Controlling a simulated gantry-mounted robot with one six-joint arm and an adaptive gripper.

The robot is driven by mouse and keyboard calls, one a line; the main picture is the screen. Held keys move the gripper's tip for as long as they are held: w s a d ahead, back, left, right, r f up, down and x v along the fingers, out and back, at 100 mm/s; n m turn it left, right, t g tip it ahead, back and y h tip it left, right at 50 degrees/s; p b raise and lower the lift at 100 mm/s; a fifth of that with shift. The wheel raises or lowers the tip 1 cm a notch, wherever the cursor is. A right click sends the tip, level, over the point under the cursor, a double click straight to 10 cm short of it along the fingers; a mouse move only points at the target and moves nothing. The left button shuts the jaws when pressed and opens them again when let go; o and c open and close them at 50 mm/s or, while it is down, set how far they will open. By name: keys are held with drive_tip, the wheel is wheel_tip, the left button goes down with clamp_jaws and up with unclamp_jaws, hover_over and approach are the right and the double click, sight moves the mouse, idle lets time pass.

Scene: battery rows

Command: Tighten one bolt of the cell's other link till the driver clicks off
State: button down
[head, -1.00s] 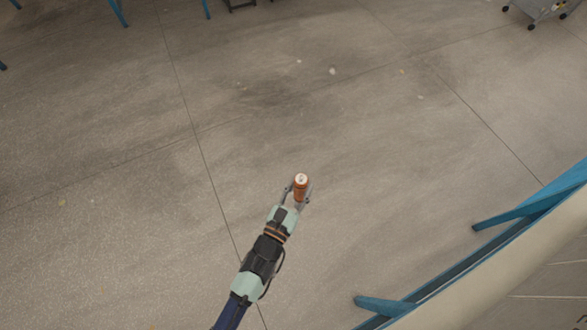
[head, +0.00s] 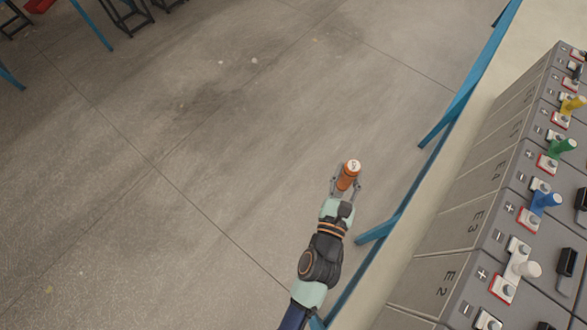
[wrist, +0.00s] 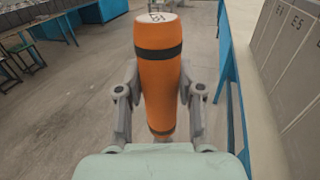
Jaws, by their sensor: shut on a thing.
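My gripper (head: 346,189) is shut on an orange driver (head: 348,179) with a white top cap and a dark band. The battery row (head: 470,215) stands to the right, with cells marked E2, E3 and E4 readable. White, blue, green and yellow knobs stand at the metal links along its top. A link (head: 511,270) with a white knob (head: 523,263) lies by E2. The gripper touches no cell.
The blue rack frame (head: 440,130) and its pale ledge (head: 405,235) run between my gripper and the cells. Open concrete floor (head: 180,150) lies to the left. Blue-legged furniture (head: 92,25) and dark stools (head: 130,15) stand at the far left.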

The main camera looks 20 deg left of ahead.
drive_tip(key=d+r+m+h+p, duration=0.35)
drive_tip(key=d+r, duration=0.55)
drive_tip(key=d, duration=0.5)
drive_tip(key=s+d+r+m+g+h+p, duration=0.1)
drive_tip(key=s+d+r+h+p, duration=0.1)
drive_tip(key=d, duration=0.6)
drive_tip(key=s+d+r+m+g+h+p, duration=0.1)
drive_tip(key=s+d+r+h+p, duration=0.1)
drive_tip(key=s+d+r+p, duration=0.2)
drive_tip(key=s+d+r+m+g+h+p, duration=0.1)
drive_tip(key=s+d+r+h+p, duration=0.2)
drive_tip(key=s+d+r, duration=0.5)
drive_tip(key=d+r+p, duration=0.1)
drive_tip(key=d+r, duration=0.1)
drive_tip(key=d, duration=0.2)
drive_tip(key=shift+m, duration=0.35)
drive_tip(key=shift+s+a+r+p, duration=0.1)
drive_tip(key=shift+p, duration=0.4)
drive_tip(key=shift+f+b, duration=1.75)
drive_tip(key=shift+f, duration=1.1)
drive_tip(key=shift+f+b, duration=0.5)
drive_tip(key=shift+f, duration=0.3)
drive_tip(key=shift+f, duration=0.35)
